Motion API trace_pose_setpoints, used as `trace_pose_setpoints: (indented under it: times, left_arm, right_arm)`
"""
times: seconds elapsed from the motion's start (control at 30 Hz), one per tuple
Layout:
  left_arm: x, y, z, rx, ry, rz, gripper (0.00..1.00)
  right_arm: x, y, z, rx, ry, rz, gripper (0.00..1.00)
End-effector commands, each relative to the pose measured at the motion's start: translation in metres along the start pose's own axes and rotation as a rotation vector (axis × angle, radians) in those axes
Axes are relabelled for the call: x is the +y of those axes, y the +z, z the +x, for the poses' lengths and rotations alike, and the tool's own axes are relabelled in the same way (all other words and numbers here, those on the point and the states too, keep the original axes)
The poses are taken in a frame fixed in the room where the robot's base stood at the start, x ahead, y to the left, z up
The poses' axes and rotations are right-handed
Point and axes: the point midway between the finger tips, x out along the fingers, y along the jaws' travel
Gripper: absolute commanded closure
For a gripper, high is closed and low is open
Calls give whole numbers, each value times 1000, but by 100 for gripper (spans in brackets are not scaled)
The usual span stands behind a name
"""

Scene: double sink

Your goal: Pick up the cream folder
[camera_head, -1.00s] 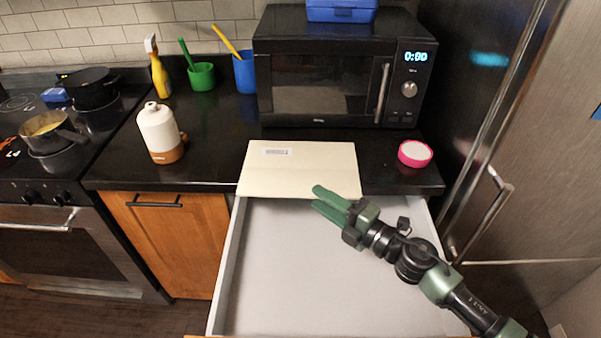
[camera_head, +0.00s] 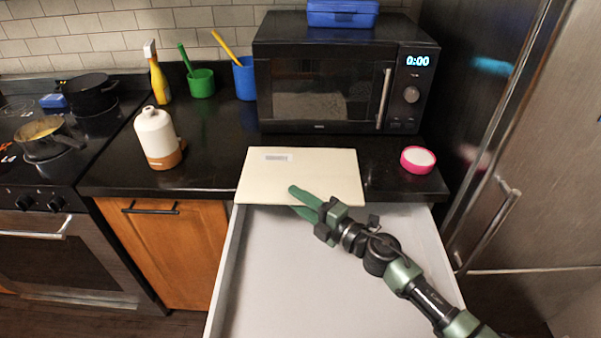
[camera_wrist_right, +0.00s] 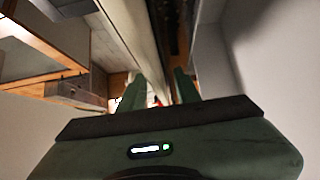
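The cream folder (camera_head: 305,170) lies flat on the black counter in front of the microwave. Its front edge reaches the counter's front edge, above the open drawer. A small label is near its back left. My right gripper (camera_head: 299,201) is at the folder's front edge, with one finger showing over the folder and the other lower, in front of the edge. In the right wrist view the two green fingers (camera_wrist_right: 158,92) stand apart, and a long pale edge, seemingly the folder's, runs between them. I cannot tell whether they touch it. My left gripper is not in view.
The open drawer (camera_head: 285,285) below is empty. The microwave (camera_head: 320,90) stands behind the folder, a pink-rimmed round item (camera_head: 417,160) to its right and a white-and-brown bottle (camera_head: 157,138) to its left. The fridge (camera_head: 530,170) closes off the right side.

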Motion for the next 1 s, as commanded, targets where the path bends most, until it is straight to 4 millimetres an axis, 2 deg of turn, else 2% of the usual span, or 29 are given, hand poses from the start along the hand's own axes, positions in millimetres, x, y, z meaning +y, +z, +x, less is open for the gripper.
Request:
trace_pose_setpoints:
  times: [0.2, 0.23, 0.33, 0.37, 1.0]
  left_arm:
    - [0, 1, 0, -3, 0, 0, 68]
    - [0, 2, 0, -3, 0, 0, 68]
    - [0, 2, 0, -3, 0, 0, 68]
    - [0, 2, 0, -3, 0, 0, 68]
    - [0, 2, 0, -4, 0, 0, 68]
  right_arm:
    - [0, 0, 1, 0, -1, -1, 67]
    - [0, 0, 1, 0, -1, 0, 70]
    - [0, 0, 1, 0, 0, 0, 98]
    - [0, 0, 1, 0, 0, 0, 100]
    - [-1, 0, 1, 1, -1, 0, 100]
